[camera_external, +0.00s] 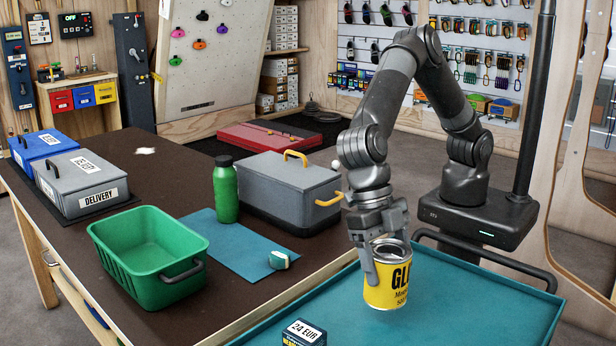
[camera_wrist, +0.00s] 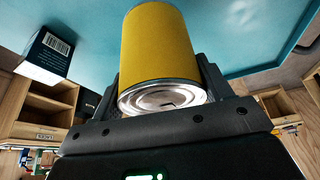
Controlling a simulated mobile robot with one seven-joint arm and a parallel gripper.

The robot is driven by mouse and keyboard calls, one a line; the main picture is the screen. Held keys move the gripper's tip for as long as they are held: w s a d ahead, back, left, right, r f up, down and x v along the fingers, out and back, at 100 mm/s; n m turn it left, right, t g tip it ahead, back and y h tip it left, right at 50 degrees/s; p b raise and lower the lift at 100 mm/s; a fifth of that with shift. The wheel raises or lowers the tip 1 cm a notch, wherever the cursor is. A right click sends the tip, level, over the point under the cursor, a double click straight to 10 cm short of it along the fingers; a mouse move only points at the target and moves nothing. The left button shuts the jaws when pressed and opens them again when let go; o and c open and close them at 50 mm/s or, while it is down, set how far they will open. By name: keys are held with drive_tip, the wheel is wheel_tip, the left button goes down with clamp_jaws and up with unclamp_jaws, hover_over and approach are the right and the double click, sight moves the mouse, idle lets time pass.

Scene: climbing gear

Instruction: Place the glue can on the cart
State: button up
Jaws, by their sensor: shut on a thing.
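The yellow glue can (camera_external: 387,284) is upright between the fingers of my gripper (camera_external: 376,250) in the external view. My gripper is shut on it. The can is over the teal top of the cart (camera_external: 460,315); I cannot tell for sure whether its base touches the surface. In the wrist view the can (camera_wrist: 160,45) fills the middle between the fingers of my gripper (camera_wrist: 165,85), with one metal end facing the camera. The teal cart top (camera_wrist: 215,20) shows behind it.
A small box marked 24 EUR (camera_external: 304,333) sits at the cart's near left. The brown table (camera_external: 150,160) beside the cart holds a green basket (camera_external: 150,258), a green bottle (camera_external: 226,190), a grey cooler (camera_external: 290,190) and a brush (camera_external: 280,260). The cart's right part is clear.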

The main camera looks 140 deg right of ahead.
sight(389, 286)
drive_tip(key=shift+w+a+f, duration=0.2)
drive_tip(key=shift+a+f, duration=0.15)
drive_tip(key=shift+a, duration=0.15)
drive_tip(key=shift+f, duration=1.95)
drive_tip(key=shift+f, duration=0.1)
drive_tip(key=o, duration=1.4)
drive_tip(key=shift+f, duration=0.1)
drive_tip(key=shift+c, duration=0.2)
